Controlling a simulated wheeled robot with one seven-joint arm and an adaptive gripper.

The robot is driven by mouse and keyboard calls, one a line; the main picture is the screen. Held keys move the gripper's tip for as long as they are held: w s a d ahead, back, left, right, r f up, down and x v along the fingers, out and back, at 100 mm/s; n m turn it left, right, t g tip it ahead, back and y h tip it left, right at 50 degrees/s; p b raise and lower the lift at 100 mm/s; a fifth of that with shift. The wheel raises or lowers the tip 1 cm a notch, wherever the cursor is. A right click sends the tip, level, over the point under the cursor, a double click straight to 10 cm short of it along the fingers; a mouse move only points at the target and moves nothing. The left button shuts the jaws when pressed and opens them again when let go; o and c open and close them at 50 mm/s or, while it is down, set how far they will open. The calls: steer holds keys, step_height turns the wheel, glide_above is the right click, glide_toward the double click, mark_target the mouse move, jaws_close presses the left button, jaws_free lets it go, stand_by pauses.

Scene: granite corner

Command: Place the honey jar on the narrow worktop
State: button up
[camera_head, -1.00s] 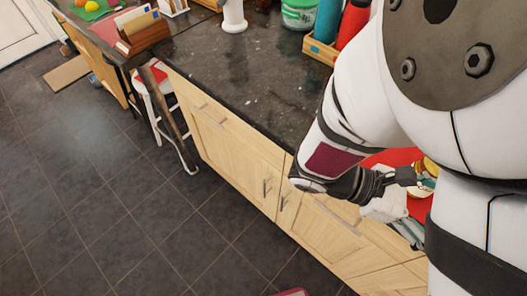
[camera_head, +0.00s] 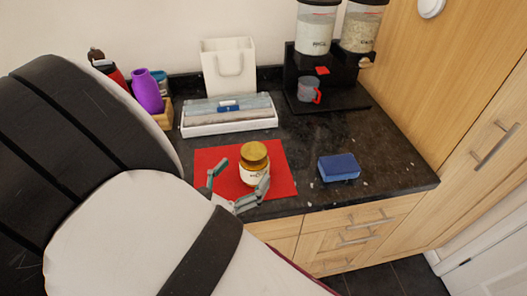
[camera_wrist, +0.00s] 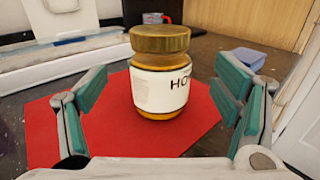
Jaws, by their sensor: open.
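The honey jar (camera_head: 254,166) has a gold lid and a white label, and stands upright on a red mat (camera_head: 281,184) on the dark worktop (camera_head: 390,165). My gripper (camera_head: 237,190) is open, with its two fingers at the near side of the jar. In the wrist view the jar (camera_wrist: 161,85) stands between and beyond the open fingers, and neither finger visibly touches it. The red mat (camera_wrist: 60,135) also shows there. My arm hides the left part of the worktop in the head view.
A blue sponge (camera_head: 339,168) lies right of the mat. A wooden cabinet (camera_head: 460,70) borders the right.

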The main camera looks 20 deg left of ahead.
mark_target(254, 159)
steer(key=shift+w+d+r+b, duration=0.15)
steer(key=shift+w+b, duration=0.1)
steer(key=shift+w, duration=0.65)
steer(key=shift+w+d+f+b, duration=0.1)
steer(key=shift+w+b, duration=0.15)
steer(key=shift+w, duration=0.6)
steer(key=shift+w+d+r+b, duration=0.15)
steer(key=shift+w+b, duration=0.1)
steer(key=shift+w, duration=0.65)
steer(key=c, duration=2)
